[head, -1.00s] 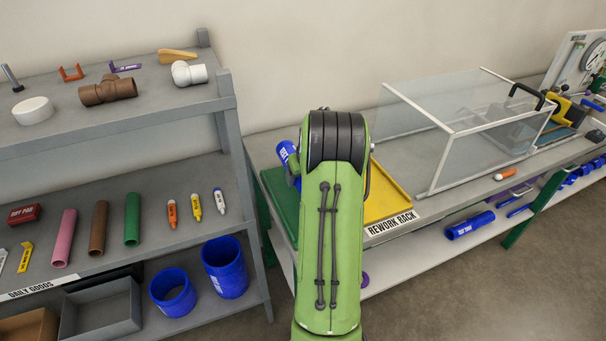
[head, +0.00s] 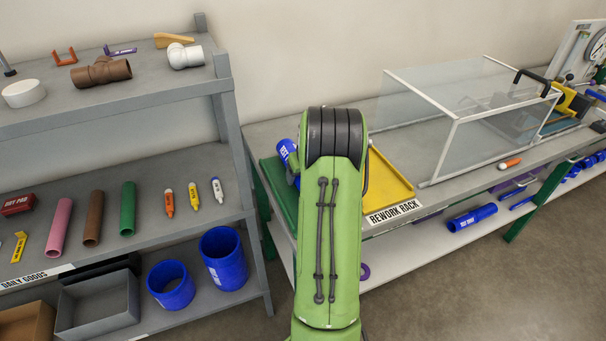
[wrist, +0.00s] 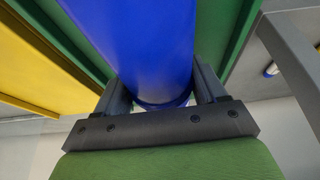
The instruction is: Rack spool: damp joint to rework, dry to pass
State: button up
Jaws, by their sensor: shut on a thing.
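My gripper (wrist: 162,95) is shut on a blue spool (wrist: 150,40), with one finger on each side of it in the wrist view. In the head view the end of the blue spool (head: 287,152) shows left of my arm, over the green tray (head: 277,185). The yellow tray (head: 392,185) with the REWORK RACK label (head: 394,212) lies to the right of my arm. The green tray's label and the gripper itself are hidden behind my arm in the head view. I cannot tell whether the spool touches the green tray, or whether its joint is damp.
A grey shelf (head: 232,130) with pipes, markers and blue sleeves stands close on the left. A clear-walled enclosure (head: 450,145) stands on the bench to the right. A blue pipe (head: 472,217) lies on the lower bench shelf. Open floor lies at the front right.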

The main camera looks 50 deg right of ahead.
jog(key=shift+f, duration=0.25)
dwell(0.3)
jog(key=o, duration=1.4)
jog(key=p+v, duration=0.2)
jog(key=v, duration=1.3)
jog(key=shift+r, duration=0.4)
